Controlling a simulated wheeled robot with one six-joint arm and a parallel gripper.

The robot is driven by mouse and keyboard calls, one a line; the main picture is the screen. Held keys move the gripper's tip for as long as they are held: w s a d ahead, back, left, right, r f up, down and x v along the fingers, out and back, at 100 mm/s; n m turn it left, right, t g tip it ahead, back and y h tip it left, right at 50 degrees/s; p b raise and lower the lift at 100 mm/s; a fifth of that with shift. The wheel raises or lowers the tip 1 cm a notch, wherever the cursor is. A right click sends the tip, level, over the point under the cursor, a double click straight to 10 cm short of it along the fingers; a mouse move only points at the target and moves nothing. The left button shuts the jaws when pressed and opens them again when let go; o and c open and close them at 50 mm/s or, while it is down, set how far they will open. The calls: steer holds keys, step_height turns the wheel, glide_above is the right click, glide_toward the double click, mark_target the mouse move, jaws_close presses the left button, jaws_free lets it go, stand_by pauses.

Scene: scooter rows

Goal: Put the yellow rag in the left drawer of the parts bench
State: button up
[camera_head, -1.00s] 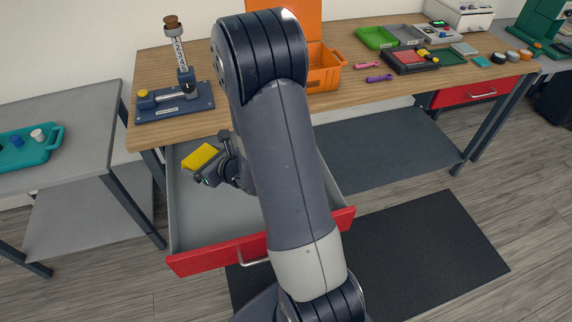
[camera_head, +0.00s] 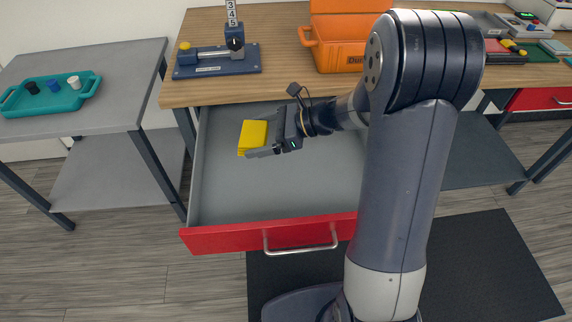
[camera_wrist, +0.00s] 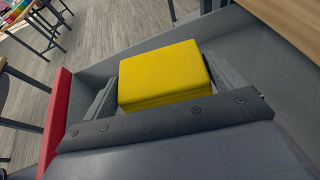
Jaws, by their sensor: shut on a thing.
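The yellow rag (camera_head: 253,136) is a folded block held in my gripper (camera_head: 262,148). It also shows between the two fingers in the wrist view (camera_wrist: 163,76). My gripper is shut on it, with a finger on each side. The left drawer (camera_head: 272,232) of the parts bench is pulled open, with a red front, a bar handle and a grey inside. The rag and gripper are over the drawer's back left part, inside its outline. I cannot tell whether the rag touches the drawer floor. The drawer's visible floor is bare.
The bench top (camera_head: 285,88) overhangs the drawer's back. On it stand a blue fixture (camera_head: 215,62) and an orange case (camera_head: 340,55). A grey side table (camera_head: 85,105) with a teal tray (camera_head: 52,98) stands left. A dark mat (camera_head: 470,262) lies on the floor.

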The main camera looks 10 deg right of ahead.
steer(key=shift+s+f+n+g+b, duration=0.5)
steer(key=shift+s+f+n+g, duration=0.35)
steer(key=shift+f, duration=0.2)
glide_above(264, 178)
steer(key=shift+g, duration=0.35)
step_height(264, 178, down, 5)
steer(key=shift+f+b, duration=0.1)
steer(key=shift+b, duration=0.35)
steer(key=shift+f+b, duration=0.35)
steer(key=shift+f, duration=2.05)
steer(key=shift+f, duration=0.1)
steer(key=shift+f, duration=0.15)
steer(key=o, duration=0.7)
